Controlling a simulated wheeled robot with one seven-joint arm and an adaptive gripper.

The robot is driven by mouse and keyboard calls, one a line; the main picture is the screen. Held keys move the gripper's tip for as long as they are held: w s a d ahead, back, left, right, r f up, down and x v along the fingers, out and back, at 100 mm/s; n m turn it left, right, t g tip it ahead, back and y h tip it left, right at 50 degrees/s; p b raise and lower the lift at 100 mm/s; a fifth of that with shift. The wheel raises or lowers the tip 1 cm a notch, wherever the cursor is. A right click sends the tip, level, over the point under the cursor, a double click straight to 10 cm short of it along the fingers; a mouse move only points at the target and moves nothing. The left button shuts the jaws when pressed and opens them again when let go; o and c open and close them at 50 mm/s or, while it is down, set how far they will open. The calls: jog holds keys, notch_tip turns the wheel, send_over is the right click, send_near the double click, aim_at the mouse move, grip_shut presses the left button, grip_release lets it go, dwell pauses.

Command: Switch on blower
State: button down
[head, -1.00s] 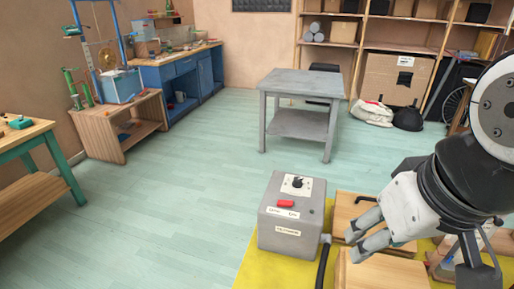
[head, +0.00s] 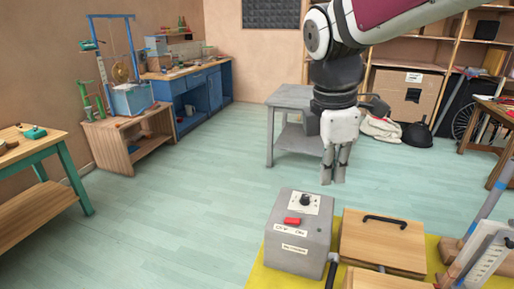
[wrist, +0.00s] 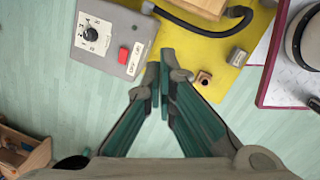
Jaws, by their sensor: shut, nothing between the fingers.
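The blower's grey control box (head: 289,259) stands on the yellow mat in the lower middle of the head view. Its sloped top has a red rocker switch (head: 292,221), a black knob (head: 306,200) on a white dial plate, and white labels below. In the wrist view the red switch (wrist: 123,55) and knob (wrist: 91,34) lie at upper left. My gripper (head: 333,181) points down, shut and empty, above and behind the box in the head view. In the wrist view its fingertips (wrist: 161,62) are together, to the right of the box. No contact with the switch shows.
Wooden boxes, one with a black handle (head: 384,220), stand right of the control box on the yellow mat (head: 433,262). A dark hose (head: 332,272) runs beside the box. A grey table (head: 286,104) stands behind. The floor at left is clear.

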jog(key=w+a+f+n+g, duration=0.1)
jog(key=w+a+f+n, duration=0.15)
jog(key=w+n, duration=0.35)
jog(key=n+g, duration=0.1)
jog(key=n, duration=0.7)
send_over(298, 220)
jog(key=w+a, duration=0.2)
jog(key=a, duration=0.1)
jog(key=f, duration=0.5)
jog(key=shift+s+a+p, duration=0.1)
jog(key=shift+s+p, duration=0.1)
jog(key=shift+p, duration=0.1)
jog(key=d+f, duration=0.1)
jog(key=f, duration=0.3)
jog(key=f+p, duration=0.1)
jog(key=f, duration=0.4)
jog(key=s+d+f, duration=0.1)
jog(key=f, duration=0.3)
jog(key=shift+s+d+f, duration=0.1)
jog(key=shift+d+f, duration=0.25)
jog(key=shift+f, duration=0.1)
